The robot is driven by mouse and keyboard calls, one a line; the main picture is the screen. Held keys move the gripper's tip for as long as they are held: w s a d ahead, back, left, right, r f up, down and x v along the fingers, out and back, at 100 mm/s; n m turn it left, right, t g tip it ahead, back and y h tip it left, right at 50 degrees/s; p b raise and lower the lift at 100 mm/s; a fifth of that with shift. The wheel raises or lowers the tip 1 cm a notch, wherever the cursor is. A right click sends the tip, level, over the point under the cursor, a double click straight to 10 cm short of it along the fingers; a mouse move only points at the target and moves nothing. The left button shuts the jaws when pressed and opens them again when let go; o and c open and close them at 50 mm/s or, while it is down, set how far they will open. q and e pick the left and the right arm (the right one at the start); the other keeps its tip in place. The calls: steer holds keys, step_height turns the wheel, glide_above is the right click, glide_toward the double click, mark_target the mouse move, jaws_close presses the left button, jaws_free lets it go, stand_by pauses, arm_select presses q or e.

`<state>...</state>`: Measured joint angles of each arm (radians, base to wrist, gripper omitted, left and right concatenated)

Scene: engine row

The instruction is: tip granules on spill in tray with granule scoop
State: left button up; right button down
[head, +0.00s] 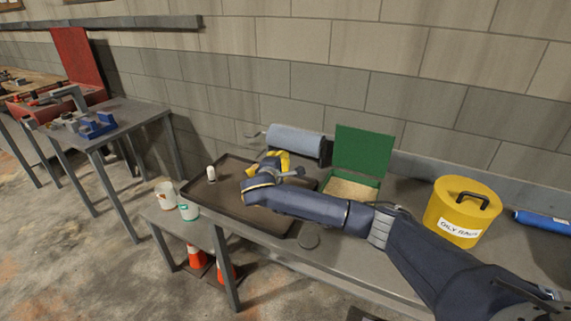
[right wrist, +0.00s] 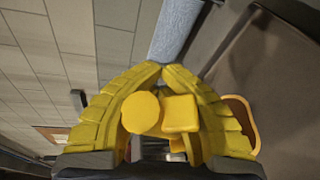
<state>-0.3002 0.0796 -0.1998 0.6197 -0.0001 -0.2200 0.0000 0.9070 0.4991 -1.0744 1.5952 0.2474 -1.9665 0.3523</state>
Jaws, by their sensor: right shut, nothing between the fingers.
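The dark tray (head: 222,208) lies on the bench; I cannot make out a spill in it, and my right arm covers part of it. My right gripper (head: 281,160), with yellow fingers, is over the back right part of the tray. In the right wrist view its fingertips (right wrist: 157,68) meet and hold nothing. An orange-yellow object (right wrist: 241,122), perhaps the granule scoop, shows partly behind the fingers, apart from their tips. A green box (head: 365,150) with its lid up holds pale granules (head: 350,189), right of the gripper. My left gripper is not in view.
A small white cylinder (head: 211,174) stands at the tray's left. A blue-grey roll (head: 295,140) is behind the tray against the wall. A yellow oily rags bin (head: 460,212) stands at the right.

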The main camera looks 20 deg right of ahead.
steer(key=w+a+r+n+g, duration=0.1)
steer(key=w+a+n+g, duration=0.2)
steer(key=w, duration=0.4)
steer(key=shift+r+n+g, duration=0.35)
steer(key=shift+n+g, duration=0.45)
steer(key=shift+n, duration=0.3)
steer(key=shift+r, duration=2.5)
